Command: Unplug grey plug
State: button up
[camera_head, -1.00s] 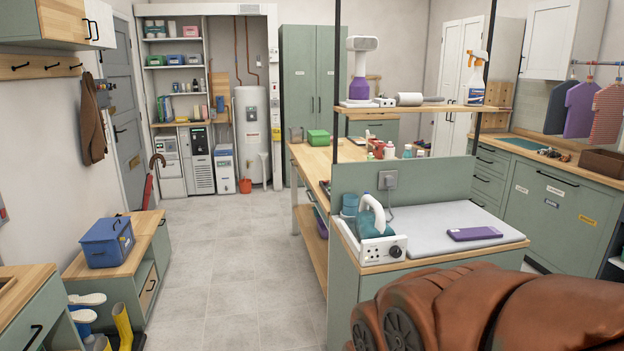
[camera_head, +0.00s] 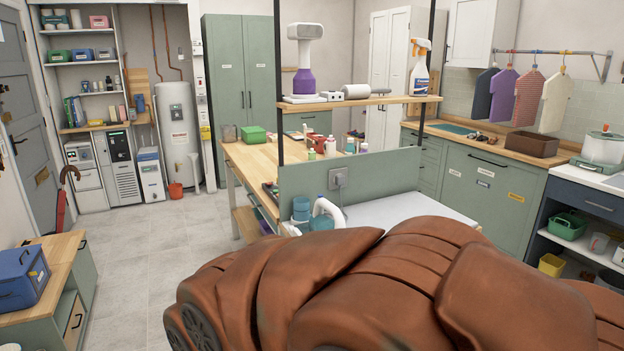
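The grey plug (camera_head: 339,178) sits in a socket on the green upright panel (camera_head: 400,175) behind the ironing station. A cord hangs below it. The white handle of the iron (camera_head: 326,212) and a blue-green container (camera_head: 301,208) show just left of the plug's foot. The pale ironing surface (camera_head: 385,212) shows in part. My gripper's fingers cannot be made out.
A shelf (camera_head: 375,101) on black posts stands above the panel, with a spray bottle on it. A wooden worktable (camera_head: 252,157) lies behind. Free floor (camera_head: 150,240) lies to the left. A blue box (camera_head: 22,275) stands on a low bench.

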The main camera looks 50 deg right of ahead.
aim_at(341, 179)
jog(key=z, duration=0.35)
jog(key=i, duration=0.7)
jog(key=z, duration=0.8)
jog(key=i, duration=0.3)
jog(key=z, duration=0.35)
